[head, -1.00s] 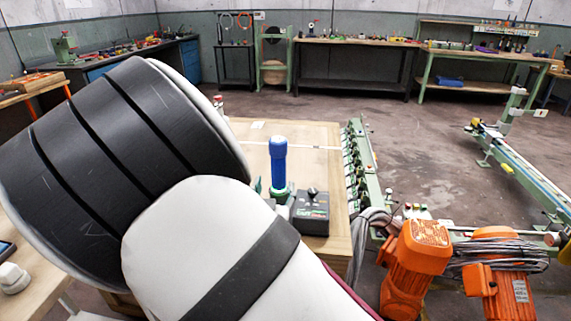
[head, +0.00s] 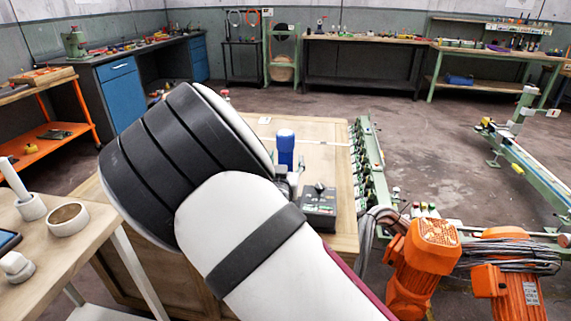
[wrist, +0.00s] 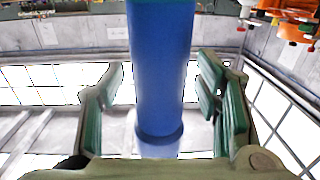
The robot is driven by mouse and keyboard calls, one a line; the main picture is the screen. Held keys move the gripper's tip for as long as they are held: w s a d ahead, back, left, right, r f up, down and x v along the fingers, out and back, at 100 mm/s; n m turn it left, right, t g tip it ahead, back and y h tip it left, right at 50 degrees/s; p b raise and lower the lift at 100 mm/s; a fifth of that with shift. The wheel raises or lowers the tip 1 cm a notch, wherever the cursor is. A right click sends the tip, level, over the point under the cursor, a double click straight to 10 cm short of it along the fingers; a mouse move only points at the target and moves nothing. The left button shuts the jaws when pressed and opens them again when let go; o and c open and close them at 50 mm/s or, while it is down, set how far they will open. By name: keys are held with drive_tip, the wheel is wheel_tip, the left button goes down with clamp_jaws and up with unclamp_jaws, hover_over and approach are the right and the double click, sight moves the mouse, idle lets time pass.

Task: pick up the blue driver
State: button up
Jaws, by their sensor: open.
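The blue driver (head: 285,146) stands upright near the middle of the wooden table in the head view; its lower part is hidden by my arm. In the wrist view the blue driver (wrist: 161,65) fills the middle of the picture as a thick blue cylinder with a collar at its lower end. My gripper (wrist: 163,100) is open, with green-padded fingers on the left and right of the driver. Gaps show on both sides, so neither finger visibly touches it. In the head view my gripper is mostly hidden behind my arm.
A black box with a knob (head: 319,207) sits close to the right of the driver. A green rail (head: 367,165) runs along the table's right edge, with orange motors (head: 430,245) beyond. A side table (head: 60,270) with white parts is at left.

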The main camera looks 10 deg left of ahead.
clamp_jaws()
drive_tip(key=shift+r, duration=0.15)
